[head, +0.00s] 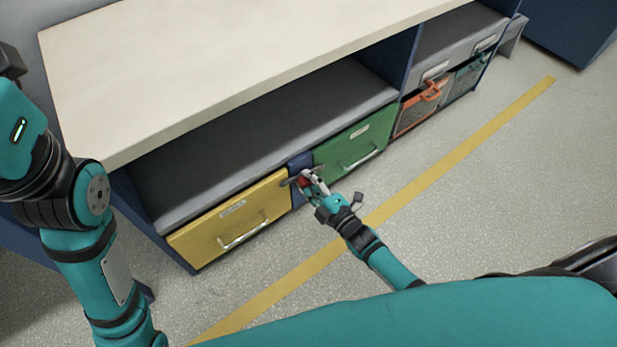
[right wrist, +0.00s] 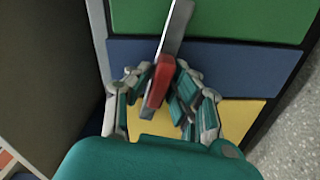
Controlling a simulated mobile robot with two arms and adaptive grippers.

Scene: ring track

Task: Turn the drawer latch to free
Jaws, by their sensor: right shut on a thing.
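The drawer latch is a grey bar with a red grip, seen in the head view (head: 303,182) on the blue divider (head: 300,162) between the yellow drawer (head: 235,220) and the green drawer (head: 352,148). In the right wrist view the latch (right wrist: 160,82) lies aslant across the blue strip. Its upper end overlaps the green front and its lower end is near the yellow edge. My right gripper (right wrist: 160,92) is shut on the red grip, with fingers on both sides. It covers part of the latch in the head view. My left arm shows at left, but its gripper is out of view.
Both drawers look shut, each with a metal handle. A pale worktop (head: 230,60) overhangs an open grey shelf. Orange and teal bins (head: 418,105) stand farther right. The floor in front, with a yellow line (head: 440,172), is clear.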

